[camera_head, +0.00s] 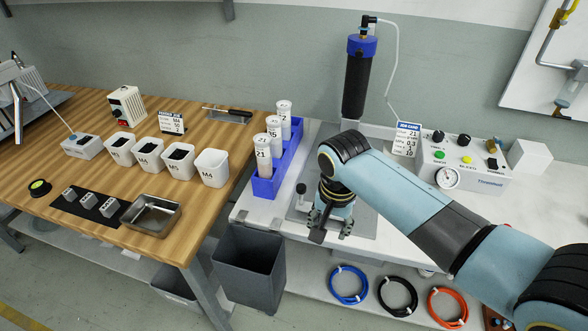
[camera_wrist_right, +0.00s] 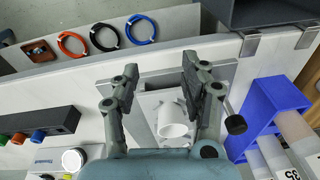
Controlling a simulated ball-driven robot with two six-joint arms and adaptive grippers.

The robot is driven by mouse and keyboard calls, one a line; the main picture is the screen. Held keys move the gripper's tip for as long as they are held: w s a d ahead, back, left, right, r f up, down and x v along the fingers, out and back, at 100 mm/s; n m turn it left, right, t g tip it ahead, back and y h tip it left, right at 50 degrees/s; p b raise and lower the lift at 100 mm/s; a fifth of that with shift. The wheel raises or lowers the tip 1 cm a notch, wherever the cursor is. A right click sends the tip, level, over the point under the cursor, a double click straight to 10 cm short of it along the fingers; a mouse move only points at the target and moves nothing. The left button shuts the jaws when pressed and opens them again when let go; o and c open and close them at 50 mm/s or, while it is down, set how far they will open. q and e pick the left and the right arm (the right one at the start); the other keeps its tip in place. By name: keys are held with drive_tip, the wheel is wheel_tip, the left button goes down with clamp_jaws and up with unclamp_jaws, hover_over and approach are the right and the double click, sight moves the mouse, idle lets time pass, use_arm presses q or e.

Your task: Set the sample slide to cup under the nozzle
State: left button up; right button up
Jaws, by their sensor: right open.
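My right gripper (camera_head: 330,228) reaches down over the grey base plate (camera_head: 365,222) of the dispensing station. In the right wrist view its two fingers (camera_wrist_right: 160,70) are spread apart with nothing clamped between them. A white cup (camera_wrist_right: 172,119) shows between and below the fingers. A black round knob (camera_wrist_right: 236,124) stands just beyond the right finger; a knob also shows left of my gripper in the head view (camera_head: 301,188). The slide itself is largely hidden, and I cannot tell its position. A black cylinder with a blue cap (camera_head: 356,85) stands behind; its nozzle is hidden by my arm.
A blue rack (camera_head: 266,188) with labelled tubes stands left of the plate. A control box (camera_head: 463,165) with buttons and a gauge is at the right. A dark bin (camera_head: 250,268) hangs at the front. Coiled hoses (camera_head: 348,284) lie below. A wooden table (camera_head: 60,150) is left.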

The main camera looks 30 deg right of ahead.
sight(303, 185)
drive_tip(key=w+r+m+g+p, duration=0.1)
drive_tip(key=w+r+m+p, duration=0.1)
drive_tip(key=w+r+m, duration=1.05)
use_arm(q)
drive_tip(key=shift+s+d+r+b, duration=0.1)
drive_tip(key=shift+d+r+b, duration=0.45)
drive_tip(key=shift+r, duration=0.2)
use_arm(e)
drive_tip(key=f+n, duration=0.1)
drive_tip(key=f, duration=0.1)
drive_tip(key=s+f+n, duration=0.1)
drive_tip(key=f, duration=0.2)
drive_tip(key=s+f+n, duration=0.1)
drive_tip(key=f, duration=0.2)
drive_tip(key=shift+d+f+y, duration=0.1)
drive_tip(key=shift+f+y, duration=0.15)
drive_tip(key=shift+y, duration=0.05)
clamp_jaws()
